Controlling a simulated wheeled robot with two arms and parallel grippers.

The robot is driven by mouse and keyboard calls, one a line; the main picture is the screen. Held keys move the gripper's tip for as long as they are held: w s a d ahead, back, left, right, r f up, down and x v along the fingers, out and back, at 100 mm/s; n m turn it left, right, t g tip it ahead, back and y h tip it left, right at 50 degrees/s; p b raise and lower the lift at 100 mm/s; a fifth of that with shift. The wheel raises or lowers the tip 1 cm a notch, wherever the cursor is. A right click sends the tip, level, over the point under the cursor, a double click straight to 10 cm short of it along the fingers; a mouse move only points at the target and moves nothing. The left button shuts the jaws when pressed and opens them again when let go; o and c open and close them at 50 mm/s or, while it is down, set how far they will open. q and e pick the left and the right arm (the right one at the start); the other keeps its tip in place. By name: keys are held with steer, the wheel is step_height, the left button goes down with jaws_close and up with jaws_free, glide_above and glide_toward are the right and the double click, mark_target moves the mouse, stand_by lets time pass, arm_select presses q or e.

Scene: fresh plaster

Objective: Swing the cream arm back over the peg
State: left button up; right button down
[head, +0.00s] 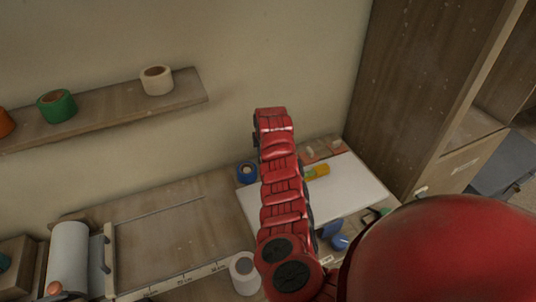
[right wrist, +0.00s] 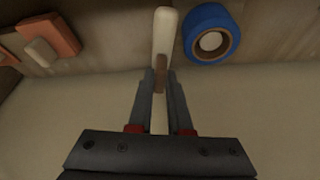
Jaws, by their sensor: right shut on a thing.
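In the right wrist view, a long cream bar (right wrist: 167,35), which looks like the cream arm, runs between the fingers of my right gripper (right wrist: 160,78). The gripper is shut on it. A brown piece (right wrist: 160,73) shows against the bar between the fingertips; I cannot tell whether it is the peg. In the head view my red right arm hides the gripper and the bar. No peg shows clearly in either view. My left gripper is in neither view.
A blue tape roll (right wrist: 211,31) lies close right of the bar; it also shows in the head view (head: 247,173). Orange blocks (right wrist: 50,35) lie to the left. A white board (head: 345,190) covers the bench's right part. A shelf (head: 110,117) holds tape rolls. A cabinet (head: 415,90) stands right.

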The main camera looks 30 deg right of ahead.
steer(key=shift+w+a+m+g+h+b, duration=0.25)
steer(key=shift+w+a+m+h+b, duration=0.15)
steer(key=shift+m+b, duration=0.8)
steer(key=shift+w+a+m+g+h+b, duration=0.3)
steer(key=shift+a+m+b, duration=0.15)
steer(key=shift+m+b, duration=0.75)
steer(key=shift+w+a+m+g+h+b, duration=0.35)
steer(key=shift+m+b, duration=0.55)
steer(key=shift+b, duration=0.55)
steer(key=shift+a, duration=0.1)
steer(key=c, duration=0.8)
jaws_free()
steer(key=shift+c, duration=0.2)
steer(key=p+v, duration=0.3)
steer(key=v, duration=1.4)
steer(key=shift+r, duration=0.25)
